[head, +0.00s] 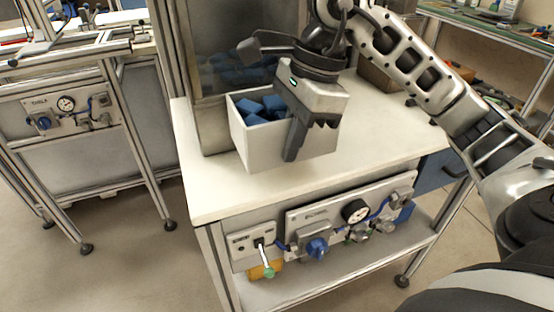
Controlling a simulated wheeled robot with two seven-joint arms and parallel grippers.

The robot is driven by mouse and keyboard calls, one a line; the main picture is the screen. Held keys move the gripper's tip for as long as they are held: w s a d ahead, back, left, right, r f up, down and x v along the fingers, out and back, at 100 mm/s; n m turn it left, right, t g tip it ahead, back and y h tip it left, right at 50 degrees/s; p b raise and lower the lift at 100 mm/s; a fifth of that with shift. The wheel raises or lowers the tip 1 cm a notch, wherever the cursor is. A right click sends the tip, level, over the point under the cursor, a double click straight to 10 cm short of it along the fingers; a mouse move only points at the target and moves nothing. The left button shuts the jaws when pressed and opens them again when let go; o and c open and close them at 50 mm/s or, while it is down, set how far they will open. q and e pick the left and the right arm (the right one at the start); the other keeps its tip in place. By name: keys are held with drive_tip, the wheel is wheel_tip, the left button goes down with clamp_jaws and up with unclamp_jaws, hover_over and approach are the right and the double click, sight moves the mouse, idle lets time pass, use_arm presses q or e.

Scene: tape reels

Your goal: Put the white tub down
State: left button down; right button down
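The white tub (251,146) is an open box with several dark blue blocks (262,108) inside. It is over the left part of the white tabletop (365,145), in front of a tall grey cabinet. My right gripper (298,138) reaches in from above and is at the tub's right side. One dark finger runs down the outside of the front wall, and the gripper appears closed on the tub's wall. The other finger is mostly hidden. I cannot tell whether the tub's bottom touches the tabletop. My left gripper is not in view.
The tabletop is clear to the right and in front of the tub. The tall cabinet (208,85) stands close behind it. A brown box (376,76) is at the back. A panel with a gauge (355,211) and blue knob is below the table's front edge.

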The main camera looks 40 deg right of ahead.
sight(277, 166)
drive_tip(key=shift+w+a+f, duration=0.4)
drive_tip(key=shift+w+f, duration=0.1)
drive_tip(key=shift+f, duration=0.2)
drive_tip(key=x, duration=0.3)
drive_tip(key=shift+w+d+f, duration=0.1)
drive_tip(key=shift+w, duration=0.1)
drive_tip(key=shift+f, duration=0.45)
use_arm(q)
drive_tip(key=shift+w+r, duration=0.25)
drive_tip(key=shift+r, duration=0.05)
use_arm(e)
drive_tip(key=shift+f, duration=0.25)
drive_tip(key=c, duration=1.6)
unclamp_jaws()
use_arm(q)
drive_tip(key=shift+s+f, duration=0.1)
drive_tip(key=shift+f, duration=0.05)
